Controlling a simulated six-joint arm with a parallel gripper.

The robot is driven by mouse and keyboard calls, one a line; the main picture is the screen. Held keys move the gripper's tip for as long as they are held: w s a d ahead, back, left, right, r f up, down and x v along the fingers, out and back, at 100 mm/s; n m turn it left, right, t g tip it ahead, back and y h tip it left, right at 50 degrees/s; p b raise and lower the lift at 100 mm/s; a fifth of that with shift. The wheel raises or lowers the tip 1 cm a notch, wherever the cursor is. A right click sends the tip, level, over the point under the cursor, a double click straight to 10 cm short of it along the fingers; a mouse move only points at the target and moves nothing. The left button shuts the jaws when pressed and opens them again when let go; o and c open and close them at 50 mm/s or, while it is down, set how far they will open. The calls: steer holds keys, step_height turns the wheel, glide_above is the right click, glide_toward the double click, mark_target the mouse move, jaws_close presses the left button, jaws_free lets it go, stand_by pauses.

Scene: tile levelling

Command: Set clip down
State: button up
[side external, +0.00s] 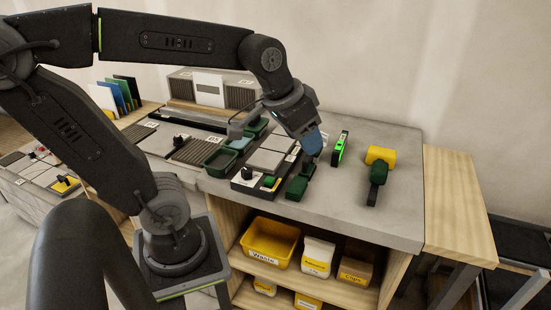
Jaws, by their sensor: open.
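My gripper (315,157), with blue fingers, points down over the right part of the grey worktop (330,208). Its jaws are open. Just under the fingertips is a small dark green piece (308,170), and a dark green block (296,188) lies in front of it. I cannot tell whether either is the clip, or whether the fingers touch the nearer piece. No clip can be made out for sure at this size. A black tray (244,188) with small parts in it lies left of the green pieces.
A bright green level (340,147) stands close right of my gripper. Grey tiles (265,161) and a green bin (220,162) are to the left. The worktop's front right is clear. A yellow bin (270,244) sits on the shelf below.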

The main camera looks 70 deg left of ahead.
steer(key=s+d+f, duration=0.2)
steer(key=s+d, duration=0.1)
steer(key=s, duration=0.3)
steer(key=shift+s+m, duration=0.4)
stand_by(0.8)
